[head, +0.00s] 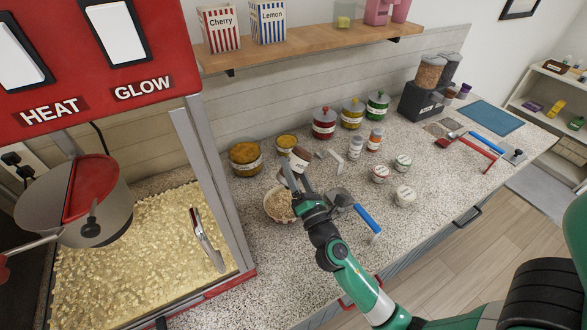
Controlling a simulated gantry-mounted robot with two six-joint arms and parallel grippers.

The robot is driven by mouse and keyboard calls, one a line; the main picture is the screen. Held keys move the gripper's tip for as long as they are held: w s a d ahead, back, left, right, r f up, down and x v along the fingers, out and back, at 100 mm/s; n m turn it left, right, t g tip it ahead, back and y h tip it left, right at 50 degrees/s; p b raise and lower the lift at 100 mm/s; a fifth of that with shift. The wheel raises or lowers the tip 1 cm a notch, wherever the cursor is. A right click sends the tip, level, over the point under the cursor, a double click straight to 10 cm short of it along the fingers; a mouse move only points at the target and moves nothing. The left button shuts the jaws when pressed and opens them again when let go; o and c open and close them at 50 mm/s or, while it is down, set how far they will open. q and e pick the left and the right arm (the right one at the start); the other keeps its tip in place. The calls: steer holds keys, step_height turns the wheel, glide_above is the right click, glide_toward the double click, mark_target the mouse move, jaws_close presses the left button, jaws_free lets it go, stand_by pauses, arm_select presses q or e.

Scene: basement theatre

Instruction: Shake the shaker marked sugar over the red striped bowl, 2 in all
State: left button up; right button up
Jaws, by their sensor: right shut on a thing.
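My right gripper (291,184) is shut on a brown shaker (300,159) with a pale label. The shaker is tilted, above and beside the far rim of a bowl. Its label is too small and turned to read. The bowl (269,212) holds popcorn and stands on the counter beside the popcorn machine. My gripper and arm hide its right side, and I cannot make out its stripes clearly. My left gripper is not in view.
Two small shakers (355,147) and (374,139) stand behind several small tubs (405,196). Lidded jars (324,124) line the wall. A blue-handled scoop (367,221) lies right of my gripper. The popcorn machine (213,190) blocks the left. The counter's front middle is clear.

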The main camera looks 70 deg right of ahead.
mark_target(295, 163)
steer(key=shift+r+p, duration=1.65)
steer(key=shift+r, duration=0.2)
steer(key=shift+f, duration=0.1)
step_height(295, 163, down, 4)
steer(key=b, duration=0.4)
steer(key=shift+r, duration=0.25)
